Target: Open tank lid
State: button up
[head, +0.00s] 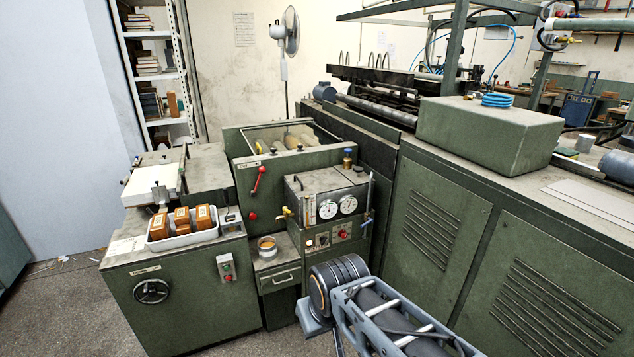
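A green box with two round gauges (328,208) stands in the middle of the machine row. Its flat grey top plate (325,181) lies level and looks closed; I take it for the tank lid. A small dark handle (298,183) stands at the plate's left edge. My arm comes in from the bottom right, in front of and below the box. My gripper is not clearly visible, and nothing of mine touches the plate.
A red-knobbed lever (259,180) and a glass-topped roller unit (284,138) are left of and behind the box. A tin (267,246) sits on a low ledge. A white tray (184,234) holds brown blocks. Green cabinets (440,228) close off the right.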

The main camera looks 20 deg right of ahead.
aim_at(319, 181)
jog(key=k, duration=0.55)
jog(key=z, duration=0.65)
jog(key=i, duration=0.85)
jog(key=z, duration=0.35)
jog(key=i, duration=0.9)
jog(key=u, duration=1.05)
jog(key=i, duration=0.9)
jog(key=u, duration=0.8)
